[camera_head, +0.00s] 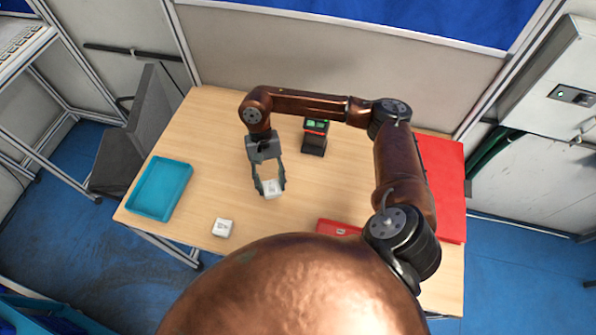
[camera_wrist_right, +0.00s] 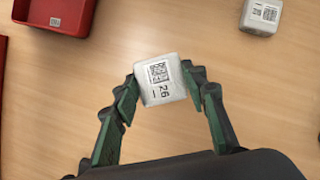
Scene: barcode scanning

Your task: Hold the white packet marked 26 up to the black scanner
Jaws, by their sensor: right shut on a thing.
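The white packet marked 26 (camera_wrist_right: 158,80) is between the fingertips of my right gripper, with its code and number facing the wrist camera. In the head view the same packet (camera_head: 272,187) shows at the tips of my right gripper (camera_head: 270,186), which is shut on it over the middle of the table. I cannot tell whether the packet is clear of the table. The black scanner (camera_head: 314,138), with a green lit screen, stands behind and to the right of the packet, apart from it. My left gripper is not in view.
A second white packet (camera_head: 222,228) lies at the table's front left; it also shows in the wrist view (camera_wrist_right: 262,15). A teal tray (camera_head: 150,213) is at the left. A red container (camera_head: 338,228) is at the front, and a larger red surface (camera_head: 452,190) at the right.

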